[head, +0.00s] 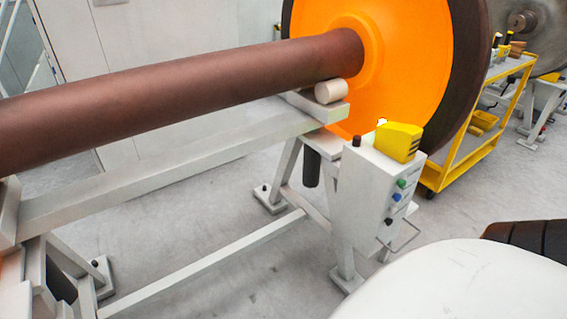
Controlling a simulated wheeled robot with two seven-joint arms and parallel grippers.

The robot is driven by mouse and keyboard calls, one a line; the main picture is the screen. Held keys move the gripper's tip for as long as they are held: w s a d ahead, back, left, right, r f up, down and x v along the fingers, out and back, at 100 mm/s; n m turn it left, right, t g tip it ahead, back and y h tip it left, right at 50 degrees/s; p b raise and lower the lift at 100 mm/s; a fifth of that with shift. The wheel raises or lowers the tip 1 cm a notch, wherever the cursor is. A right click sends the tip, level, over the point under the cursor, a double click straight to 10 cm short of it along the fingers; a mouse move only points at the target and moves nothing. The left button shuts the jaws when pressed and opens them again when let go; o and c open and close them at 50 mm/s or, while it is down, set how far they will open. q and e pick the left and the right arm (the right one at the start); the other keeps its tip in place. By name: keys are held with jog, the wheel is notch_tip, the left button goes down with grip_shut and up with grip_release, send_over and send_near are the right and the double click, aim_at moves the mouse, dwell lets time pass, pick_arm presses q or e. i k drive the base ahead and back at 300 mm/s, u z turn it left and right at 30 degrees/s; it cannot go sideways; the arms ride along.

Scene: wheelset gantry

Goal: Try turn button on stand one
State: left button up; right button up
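A light grey control box (374,195) is mounted on the near end of a grey stand (186,160). Its right face carries a green button (401,183), a blue button (397,197) and a black knob (388,221) below them. A yellow part (399,142) sits on top, beside a small dark knob (356,141). No label shows whether this is stand one. A large white rounded shape and a dark ribbed piece at the lower right look like parts of me. Neither gripper can be made out.
A brown axle (180,85) with a large orange wheel (400,60) rests on the stand's roller (330,91). A yellow cart (480,145) stands behind the box at the right. Grey floor is clear in front of the stand.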

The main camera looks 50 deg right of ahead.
aim_at(402, 183)
jog(key=z, duration=2.3)
